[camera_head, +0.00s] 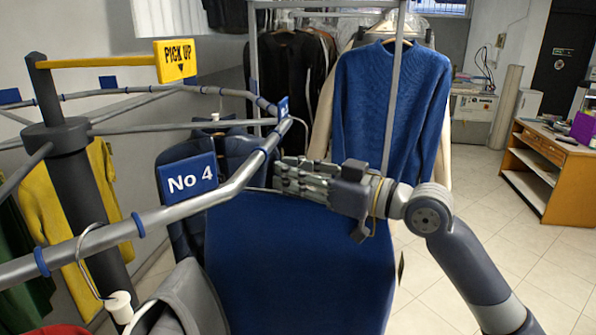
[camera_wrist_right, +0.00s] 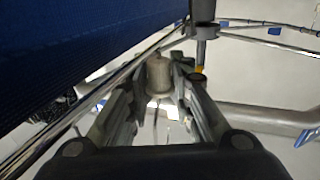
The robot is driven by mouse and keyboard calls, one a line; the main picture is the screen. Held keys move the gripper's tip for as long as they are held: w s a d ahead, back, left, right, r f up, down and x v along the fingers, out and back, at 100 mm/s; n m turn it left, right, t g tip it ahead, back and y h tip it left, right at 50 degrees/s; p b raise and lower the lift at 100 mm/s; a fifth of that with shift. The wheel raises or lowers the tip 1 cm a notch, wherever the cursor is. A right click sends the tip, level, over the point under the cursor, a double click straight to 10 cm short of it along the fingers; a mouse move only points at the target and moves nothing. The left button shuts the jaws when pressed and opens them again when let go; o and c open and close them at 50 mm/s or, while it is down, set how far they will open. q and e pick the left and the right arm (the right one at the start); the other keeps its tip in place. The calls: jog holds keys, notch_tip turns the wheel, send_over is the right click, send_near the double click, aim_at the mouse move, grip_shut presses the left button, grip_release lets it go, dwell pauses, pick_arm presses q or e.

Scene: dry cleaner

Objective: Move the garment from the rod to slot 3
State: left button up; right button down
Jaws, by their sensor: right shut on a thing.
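A blue garment (camera_head: 300,262) hangs below my right gripper (camera_head: 285,180), which is just right of the carousel's No 4 sign (camera_head: 187,178). My right gripper (camera_wrist_right: 160,85) is shut on the pale cylindrical neck of the hanger (camera_wrist_right: 158,76). The garment's blue cloth also fills the upper left of the right wrist view (camera_wrist_right: 70,45). The hanger's hook is hard to make out, and I cannot tell whether it touches the rail. A smaller blue marker (camera_head: 283,106) sits farther along the rail, its number unreadable. My left gripper is not in view.
The grey carousel rail (camera_head: 100,238) runs beside the garment. A grey garment (camera_head: 186,300) hangs at the near left, with dark blue (camera_head: 180,165) and yellow (camera_head: 62,215) ones behind. A blue sweater (camera_head: 390,105) hangs on the rack. Open floor (camera_head: 465,235) lies right.

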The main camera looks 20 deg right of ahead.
jog(key=shift+w+a+r+p, duration=0.1)
jog(key=shift+w+a+p, duration=0.55)
jog(key=shift+a, duration=0.3)
jog(key=shift+w+a+p, duration=0.55)
jog(key=shift+a+p, duration=0.15)
jog(key=shift+a, duration=0.2)
jog(key=shift+f+b, duration=1.2)
jog(key=shift+f, duration=0.45)
jog(key=shift+f, duration=0.2)
jog(key=c, duration=1.3)
grip_release()
